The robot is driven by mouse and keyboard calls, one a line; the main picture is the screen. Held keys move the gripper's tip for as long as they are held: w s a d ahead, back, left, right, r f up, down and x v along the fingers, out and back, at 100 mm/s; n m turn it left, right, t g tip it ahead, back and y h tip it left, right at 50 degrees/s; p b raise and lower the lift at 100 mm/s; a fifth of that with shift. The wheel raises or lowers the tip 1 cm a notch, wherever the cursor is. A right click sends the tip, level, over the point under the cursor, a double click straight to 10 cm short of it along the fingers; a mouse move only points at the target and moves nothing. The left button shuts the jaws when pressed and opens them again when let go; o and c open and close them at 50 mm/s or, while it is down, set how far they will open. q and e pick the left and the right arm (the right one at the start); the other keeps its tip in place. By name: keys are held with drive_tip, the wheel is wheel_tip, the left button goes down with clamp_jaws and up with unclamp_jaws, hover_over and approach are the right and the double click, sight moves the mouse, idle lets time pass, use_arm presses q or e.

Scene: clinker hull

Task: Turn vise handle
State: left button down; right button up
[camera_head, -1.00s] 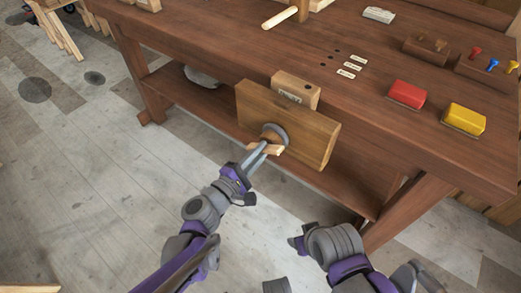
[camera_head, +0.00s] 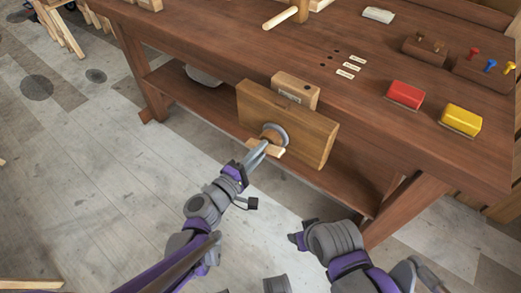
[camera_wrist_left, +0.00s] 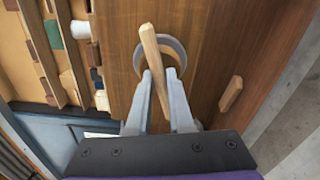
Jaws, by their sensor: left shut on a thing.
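The vise's wooden front jaw (camera_head: 305,135) stands at the bench's front edge, with a round grey hub (camera_head: 275,132) on its face. The light wooden vise handle (camera_head: 277,151) crosses the hub. My left gripper (camera_head: 262,148) is shut on the handle, its fingers partly hiding it. In the left wrist view the handle (camera_wrist_left: 149,42) stands nearly upright, leaning a little left, in front of the grey ring (camera_wrist_left: 178,44). The two fingers of my left gripper (camera_wrist_left: 166,85) close in around its lower part. My right arm shows at bottom right, but its gripper cannot be made out.
The brown workbench (camera_head: 370,75) carries a red block (camera_head: 405,94), a yellow block (camera_head: 462,120) and a rack with coloured pegs (camera_head: 488,68). A lower shelf (camera_head: 200,105) runs under it.

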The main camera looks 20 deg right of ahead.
use_arm(q)
drive_tip(key=shift+s+f, duration=0.1)
idle(0.7)
drive_tip(key=c, duration=0.9)
unclamp_jaws()
drive_tip(key=shift+o, duration=0.2)
drive_tip(key=v, duration=1.1)
drive_tip(key=shift+p, duration=0.4)
